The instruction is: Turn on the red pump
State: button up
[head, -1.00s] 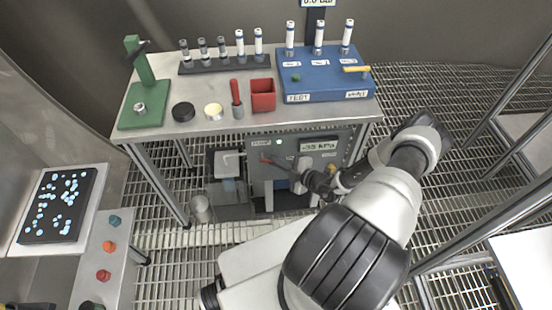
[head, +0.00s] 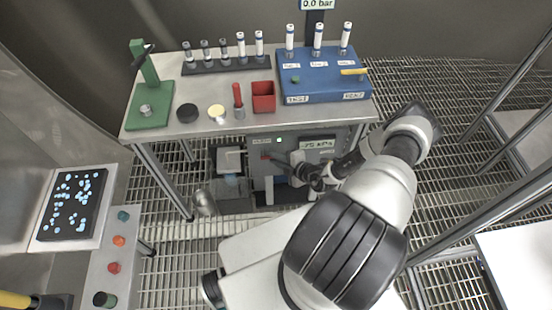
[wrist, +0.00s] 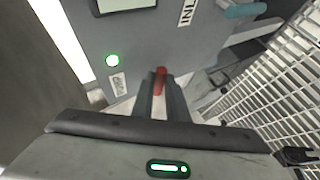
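A grey unit (head: 256,168) with a green light and a small display stands under the bench. The display seems to show a negative kPa value. A red lever (head: 265,156) sits on its front and also shows in the wrist view (wrist: 160,78). My gripper (head: 274,159) reaches in from the right at the lever. In the wrist view, its two fingers (wrist: 160,92) lie close on either side of the red lever and appear shut on it. The green light (wrist: 112,61) is lit. The lever's base is partly hidden by the fingers.
The bench (head: 210,128) above carries a green stand (head: 150,105), a tube rack (head: 225,65), a red cup (head: 263,98) and a blue block (head: 325,80). A metal can (head: 204,203) is on the grated floor. A button panel (head: 120,240) is at left.

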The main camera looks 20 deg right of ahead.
jog(key=o, duration=0.4)
jog(key=shift+d, duration=0.1)
jog(key=shift+o, duration=0.2)
jog(key=p+v, duration=0.1)
jog(key=v, duration=1.6)
jog(key=shift+s, duration=0.25)
jog(key=shift+d+r, duration=0.1)
